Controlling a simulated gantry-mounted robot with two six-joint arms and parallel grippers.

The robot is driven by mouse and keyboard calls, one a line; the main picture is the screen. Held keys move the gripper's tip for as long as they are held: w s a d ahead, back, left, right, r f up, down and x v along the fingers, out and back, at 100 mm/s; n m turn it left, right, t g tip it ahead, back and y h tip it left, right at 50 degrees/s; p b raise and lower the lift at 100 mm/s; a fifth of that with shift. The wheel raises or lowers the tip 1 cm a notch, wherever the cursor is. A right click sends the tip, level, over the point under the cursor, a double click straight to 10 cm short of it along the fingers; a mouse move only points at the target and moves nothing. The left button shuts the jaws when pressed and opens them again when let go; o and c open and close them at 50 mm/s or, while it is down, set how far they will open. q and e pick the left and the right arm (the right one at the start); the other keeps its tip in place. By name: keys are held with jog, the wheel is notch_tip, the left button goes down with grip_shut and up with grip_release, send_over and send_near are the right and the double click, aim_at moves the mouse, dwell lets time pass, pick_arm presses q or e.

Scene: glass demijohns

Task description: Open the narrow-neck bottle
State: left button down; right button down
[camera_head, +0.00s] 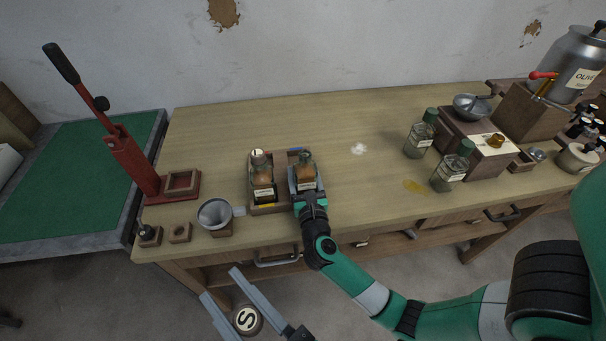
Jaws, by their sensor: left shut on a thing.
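My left gripper (221,284) shows at the bottom edge, close to the camera. Its two long grey fingers lie on either side of a round, brown-rimmed piece marked S (246,320), and are shut on it. What lies below this piece is hidden. My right gripper (305,184) is at a small glass bottle (306,160) with a dark neck, brown contents and a pale label. That bottle stands in the right part of a wooden tray (270,209). Grey fingers show beside it; their grip is unclear. A second labelled bottle (263,180) stands in the tray's left part.
A red lever press (130,160) and a metal funnel (215,213) stand at the left. Two green-capped bottles (419,140) (451,172), a wooden box (470,140) and a steel can (575,70) stand at the right. The middle of the table is mostly clear.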

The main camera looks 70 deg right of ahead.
grip_release()
jog(key=shift+r+p, duration=0.25)
jog(key=shift+p, duration=0.05)
jog(key=p+v, duration=0.2)
jog(key=v, duration=1)
jog(key=shift+f, duration=0.15)
